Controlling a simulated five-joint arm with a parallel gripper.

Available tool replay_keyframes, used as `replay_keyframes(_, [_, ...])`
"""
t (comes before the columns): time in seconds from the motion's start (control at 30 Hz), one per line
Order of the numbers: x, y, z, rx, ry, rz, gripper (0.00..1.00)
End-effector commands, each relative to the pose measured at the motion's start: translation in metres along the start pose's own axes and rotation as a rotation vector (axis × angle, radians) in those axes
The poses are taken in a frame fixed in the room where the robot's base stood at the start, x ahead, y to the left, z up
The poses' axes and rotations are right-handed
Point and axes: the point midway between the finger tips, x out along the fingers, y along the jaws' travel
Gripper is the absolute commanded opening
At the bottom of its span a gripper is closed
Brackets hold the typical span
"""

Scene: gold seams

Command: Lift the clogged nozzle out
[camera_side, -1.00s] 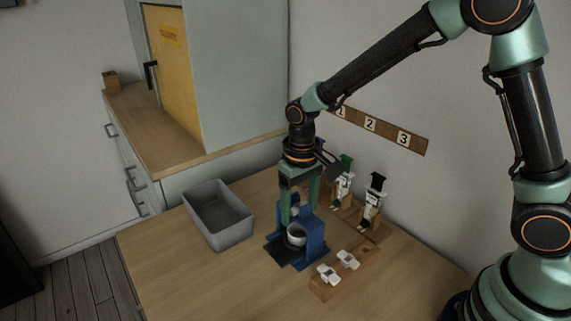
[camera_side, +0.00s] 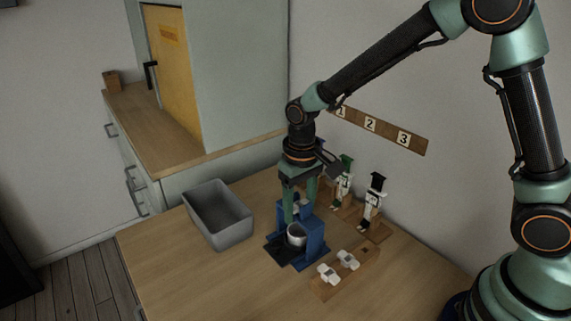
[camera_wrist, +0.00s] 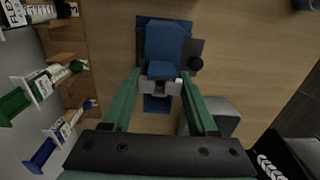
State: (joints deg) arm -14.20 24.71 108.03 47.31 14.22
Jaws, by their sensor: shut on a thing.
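My gripper (camera_side: 297,213) points down at the blue stand (camera_side: 316,238). Its two green fingers are shut on a small pale grey piece, apparently the nozzle (camera_wrist: 168,87), which shows between the fingertips in the wrist view. The nozzle is at the blue stand; whether it is still seated there I cannot tell. In the side view the fingers partly hide it. A grey-white cup (camera_side: 296,236) stands in the stand just below the fingertips.
A grey open bin (camera_side: 220,222) stands left of the stand. Two white pieces (camera_side: 328,273) sit on a wooden holder (camera_side: 345,277) in front right. Syringes (camera_side: 372,203) stand in wooden racks behind right, below a numbered strip (camera_side: 371,124). The front left table is clear.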

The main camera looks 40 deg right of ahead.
Motion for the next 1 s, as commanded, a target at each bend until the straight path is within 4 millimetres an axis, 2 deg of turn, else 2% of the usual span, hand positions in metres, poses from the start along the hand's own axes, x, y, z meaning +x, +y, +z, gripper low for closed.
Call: replay_keyframes(1.0, [-0.056,0.0,0.0,0.0,0.002,0.0,0.28])
